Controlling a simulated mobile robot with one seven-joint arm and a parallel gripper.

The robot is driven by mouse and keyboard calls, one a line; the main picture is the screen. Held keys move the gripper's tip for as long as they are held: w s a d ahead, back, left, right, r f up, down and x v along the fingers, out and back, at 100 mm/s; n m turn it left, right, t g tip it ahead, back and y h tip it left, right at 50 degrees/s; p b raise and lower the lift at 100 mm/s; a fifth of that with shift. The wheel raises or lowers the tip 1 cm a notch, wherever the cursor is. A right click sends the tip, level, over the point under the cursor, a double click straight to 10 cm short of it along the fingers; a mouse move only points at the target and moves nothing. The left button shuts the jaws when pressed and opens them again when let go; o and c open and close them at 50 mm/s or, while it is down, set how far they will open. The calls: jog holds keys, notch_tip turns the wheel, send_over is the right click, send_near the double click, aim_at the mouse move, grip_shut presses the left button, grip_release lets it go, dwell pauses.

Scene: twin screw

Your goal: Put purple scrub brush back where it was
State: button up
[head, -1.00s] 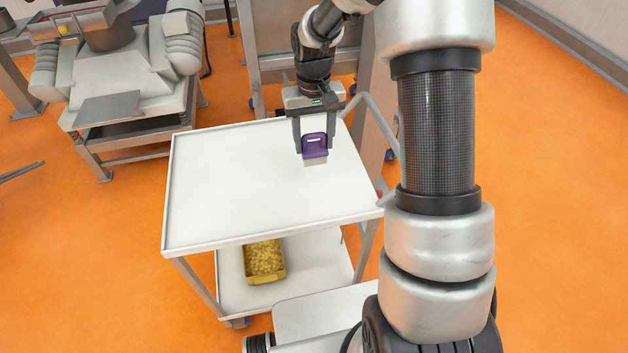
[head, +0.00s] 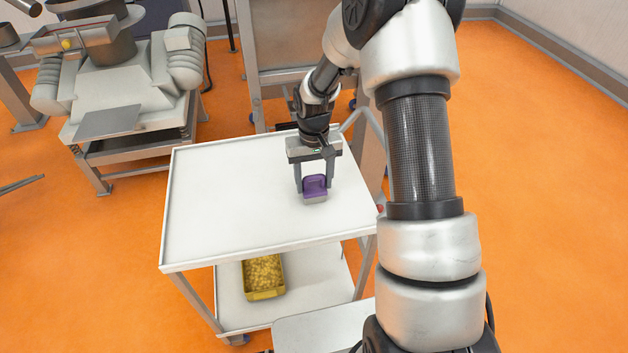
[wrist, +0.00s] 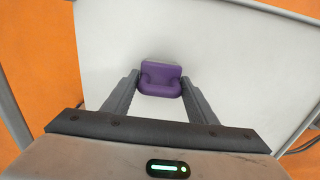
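The purple scrub brush (head: 315,186) has a purple handle block over a pale bristle underside. It is between the fingers of my gripper (head: 314,188), over the right part of the white cart top (head: 225,200). In the wrist view the brush (wrist: 160,80) spans the space between the two fingertips of my gripper (wrist: 160,82), which are shut on its sides. The bristle side faces down toward the cart top. I cannot tell whether it touches the surface.
A yellow bin (head: 263,275) with yellow contents stands on the cart's lower shelf (head: 310,290). The left part of the cart top is bare. A grey machine (head: 125,90) stands at the back left, and a metal frame stands behind the cart. Orange floor surrounds them.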

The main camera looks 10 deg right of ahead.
jog(key=o, duration=0.4)
jog(key=shift+c, duration=0.2)
jog(key=shift+r, duration=0.1)
